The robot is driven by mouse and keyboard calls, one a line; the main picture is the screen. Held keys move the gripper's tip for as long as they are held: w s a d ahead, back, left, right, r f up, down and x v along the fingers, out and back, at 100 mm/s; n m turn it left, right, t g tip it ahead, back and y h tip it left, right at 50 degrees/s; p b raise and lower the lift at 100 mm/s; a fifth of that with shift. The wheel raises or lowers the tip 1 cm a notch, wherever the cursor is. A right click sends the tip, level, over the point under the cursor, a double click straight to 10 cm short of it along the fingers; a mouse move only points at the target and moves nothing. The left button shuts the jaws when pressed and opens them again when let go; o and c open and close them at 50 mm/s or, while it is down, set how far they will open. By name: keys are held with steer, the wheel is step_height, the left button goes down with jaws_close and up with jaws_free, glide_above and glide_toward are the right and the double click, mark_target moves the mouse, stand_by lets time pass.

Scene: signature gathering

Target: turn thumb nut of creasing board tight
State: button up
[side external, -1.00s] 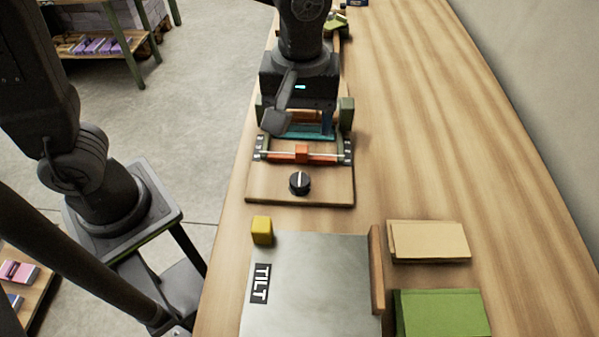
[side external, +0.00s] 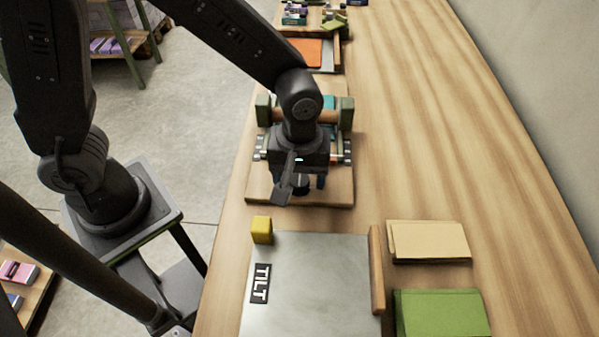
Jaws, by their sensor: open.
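The creasing board (side external: 342,193) is a wooden base on the bench, with green end blocks and a roller at its far side. Its thumb nut, a round black knob (side external: 300,186), is near the board's front edge and mostly hidden by my gripper. My gripper (side external: 301,187) points down over the knob, with its open fingers to either side of it. I cannot tell whether the fingers touch the knob. The knob's white pointer line is hidden now.
A yellow block (side external: 262,230) stands just in front of the board, by a grey plate marked TILT (side external: 318,285) with a wooden rail (side external: 376,270). A tan stack (side external: 428,241) and a green stack (side external: 441,312) lie to the right. The bench's right side is clear.

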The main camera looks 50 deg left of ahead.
steer(key=c, duration=0.9)
steer(key=shift+m, duration=0.3)
steer(key=m, duration=1.3)
steer(key=shift+m, duration=2.1)
